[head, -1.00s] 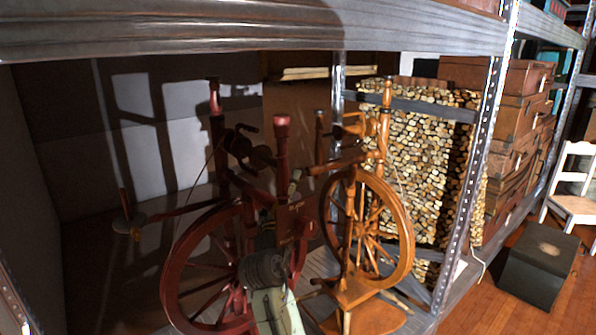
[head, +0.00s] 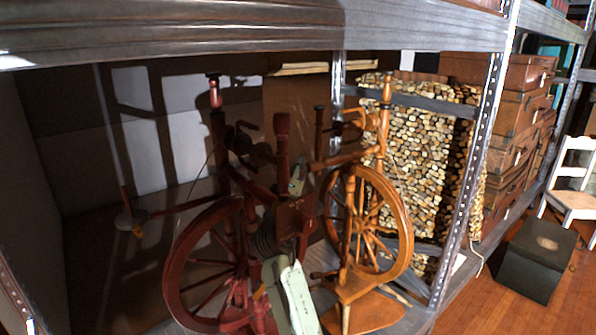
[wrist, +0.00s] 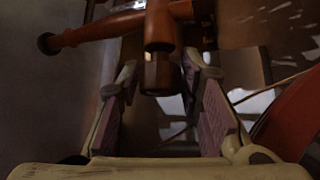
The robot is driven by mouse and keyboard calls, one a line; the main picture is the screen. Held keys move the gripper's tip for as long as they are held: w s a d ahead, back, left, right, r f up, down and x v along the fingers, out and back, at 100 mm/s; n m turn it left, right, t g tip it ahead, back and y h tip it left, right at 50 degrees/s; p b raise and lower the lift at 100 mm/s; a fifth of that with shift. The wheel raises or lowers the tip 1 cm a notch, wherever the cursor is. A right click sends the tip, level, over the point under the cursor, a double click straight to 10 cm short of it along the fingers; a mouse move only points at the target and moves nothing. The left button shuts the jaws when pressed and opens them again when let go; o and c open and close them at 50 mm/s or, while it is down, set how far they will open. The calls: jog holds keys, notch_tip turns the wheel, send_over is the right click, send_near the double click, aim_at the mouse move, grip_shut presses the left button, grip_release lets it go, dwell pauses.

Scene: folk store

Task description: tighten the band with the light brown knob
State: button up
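A brown wooden spinning wheel (head: 400,215) stands right of a dark red spinning wheel (head: 180,265) on the shelf. In the wrist view, an orange-brown turned knob (wrist: 161,72) points toward me from a crosswise wooden piece (wrist: 90,30). My gripper (wrist: 160,80) is open, one pale finger on each side of the knob's end. Gaps show beside it, though I cannot tell about contact. In the head view, my gripper (head: 297,180) is between the red wheel's post and the brown wheel. The knob cannot be made out clearly there, and the band is unclear.
A metal shelf beam (head: 200,32) crosses above the wheels, and a metal upright (head: 470,170) stands to their right. Stacked firewood (head: 430,150) is behind the brown wheel. A red rim (wrist: 292,120) lies close right of my fingers in the wrist view.

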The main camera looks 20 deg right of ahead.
grip_shut()
jog(key=shift+f+b, duration=0.25)
jog(key=shift+b, duration=0.5)
jog(key=m+b, duration=0.1)
jog(key=b, duration=0.2)
jog(key=shift+f+t+h, duration=0.2)
jog(key=shift+t+h, duration=0.2)
jog(key=m+h+b, duration=0.1)
jog(key=m+b, duration=0.1)
jog(key=b, duration=0.4)
jog(key=shift+m+h, duration=0.3)
jog(key=shift+h, duration=0.1)
jog(key=shift+r+m+h+b, duration=0.2)
jog(key=shift+m+h+b, duration=0.25)
jog(key=shift+b, duration=0.6)
jog(key=shift+r+m+b, duration=0.25)
jog(key=shift+m+b, duration=0.05)
jog(key=shift+m, duration=0.05)
jog(key=shift+o, duration=2.3)
grip_release()
